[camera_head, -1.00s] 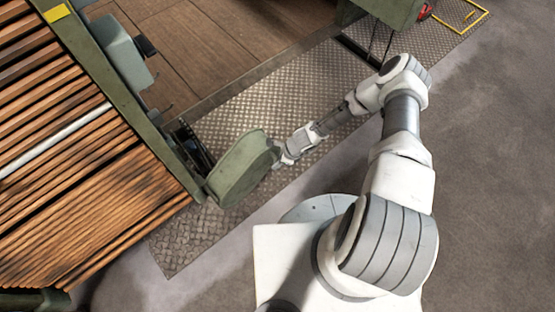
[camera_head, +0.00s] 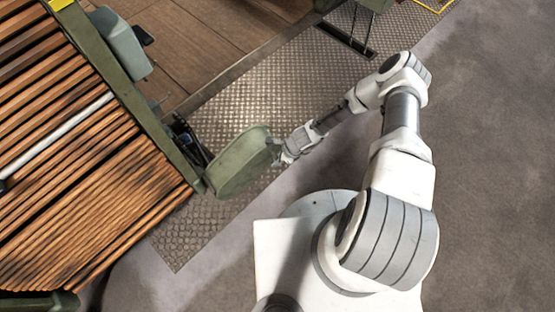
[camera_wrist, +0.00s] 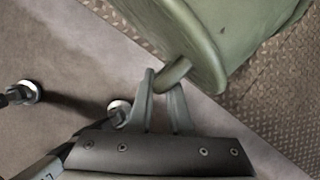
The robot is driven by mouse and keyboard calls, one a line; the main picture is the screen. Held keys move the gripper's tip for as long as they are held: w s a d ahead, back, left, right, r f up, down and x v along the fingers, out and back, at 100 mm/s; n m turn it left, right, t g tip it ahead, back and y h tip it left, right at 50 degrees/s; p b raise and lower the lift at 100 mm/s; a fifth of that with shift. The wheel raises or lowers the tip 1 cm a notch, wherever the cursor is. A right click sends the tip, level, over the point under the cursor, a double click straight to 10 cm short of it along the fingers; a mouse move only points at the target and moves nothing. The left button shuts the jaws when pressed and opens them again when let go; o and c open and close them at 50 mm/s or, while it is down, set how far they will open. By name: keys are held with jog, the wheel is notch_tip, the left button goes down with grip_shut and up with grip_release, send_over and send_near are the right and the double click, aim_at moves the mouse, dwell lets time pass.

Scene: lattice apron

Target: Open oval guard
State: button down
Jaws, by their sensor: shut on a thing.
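The oval guard is a green, rounded panel (camera_head: 240,163) at the lower corner of the green frame (camera_head: 130,98). It stands out from the frame at an angle, over the metal floor plate. In the wrist view the guard (camera_wrist: 240,35) fills the upper right, with a short green handle (camera_wrist: 174,72) on its rim. My gripper (camera_head: 277,150) is at the guard's right edge. In the wrist view its two fingers (camera_wrist: 164,92) are shut on the handle, one on each side. The guard's hinge is not clear to me.
A bed of wooden slats (camera_head: 75,165) lies left of the frame. The patterned metal plate (camera_head: 270,90) runs diagonally under the arm. The concrete floor (camera_head: 485,190) at the right is clear.

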jog(key=shift+s+a, duration=0.2)
jog(key=shift+a, duration=0.1)
jog(key=c, duration=1)
grip_release()
jog(key=shift+o, duration=0.6)
jog(key=shift+d, duration=0.1)
jog(key=p+v, duration=0.5)
jog(key=v, duration=1.2)
jog(key=shift+d+r, duration=0.15)
